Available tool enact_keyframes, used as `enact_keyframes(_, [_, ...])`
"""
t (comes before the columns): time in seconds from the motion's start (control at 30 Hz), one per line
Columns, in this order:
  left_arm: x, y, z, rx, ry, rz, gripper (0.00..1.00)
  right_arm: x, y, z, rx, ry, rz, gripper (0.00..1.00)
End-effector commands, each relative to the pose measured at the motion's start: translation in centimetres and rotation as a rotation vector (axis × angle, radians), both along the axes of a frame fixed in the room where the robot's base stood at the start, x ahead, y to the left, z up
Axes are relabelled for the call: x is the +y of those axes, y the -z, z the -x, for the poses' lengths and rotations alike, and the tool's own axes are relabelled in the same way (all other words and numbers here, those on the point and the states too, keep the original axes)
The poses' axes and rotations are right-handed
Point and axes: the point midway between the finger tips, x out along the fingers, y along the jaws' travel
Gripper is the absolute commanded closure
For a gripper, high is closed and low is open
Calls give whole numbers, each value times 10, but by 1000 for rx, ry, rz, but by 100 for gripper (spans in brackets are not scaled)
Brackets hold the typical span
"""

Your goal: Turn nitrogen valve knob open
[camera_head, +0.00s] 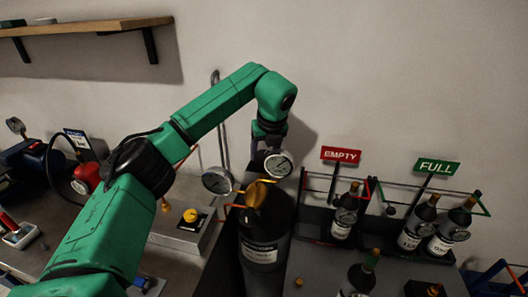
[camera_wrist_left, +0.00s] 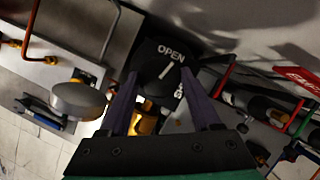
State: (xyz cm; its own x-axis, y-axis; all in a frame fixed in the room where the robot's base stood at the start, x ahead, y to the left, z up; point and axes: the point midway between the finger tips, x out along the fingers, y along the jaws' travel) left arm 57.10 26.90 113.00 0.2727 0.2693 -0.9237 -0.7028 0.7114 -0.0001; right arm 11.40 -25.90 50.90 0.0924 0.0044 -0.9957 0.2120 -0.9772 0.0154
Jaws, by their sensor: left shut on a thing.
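The black valve knob (camera_wrist_left: 158,72) shows in the left wrist view, with a white pointer line slanting up and right. The word OPEN stands just above it; a second label at its lower right is partly hidden by a finger. My left gripper (camera_wrist_left: 160,75) has one finger on each side of the knob and is shut on it. In the head view my left gripper (camera_head: 268,138) hangs down behind a round gauge (camera_head: 278,165), above the dark gas cylinder (camera_head: 262,252) with its brass top; the knob cannot be made out clearly there. My right gripper is not in view.
A second gauge (camera_head: 217,181) stands left of the cylinder. Racks of dark bottles stand right, under a red EMPTY sign (camera_head: 340,155) and a green FULL sign (camera_head: 437,166). A yellow-topped button box (camera_head: 190,217) is on the left bench. A shelf (camera_head: 80,27) hangs upper left.

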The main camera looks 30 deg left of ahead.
Motion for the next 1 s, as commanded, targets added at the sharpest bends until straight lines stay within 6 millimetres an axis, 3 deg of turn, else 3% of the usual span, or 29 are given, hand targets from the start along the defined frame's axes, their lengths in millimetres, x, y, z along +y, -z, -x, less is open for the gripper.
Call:
enact_keyframes(0.4, [-1, -2, -2, -5, -233, 1, 91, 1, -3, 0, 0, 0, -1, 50])
enact_keyframes(1.0, [0, -1, -2, -5, -278, 1, 92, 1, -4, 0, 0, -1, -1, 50])
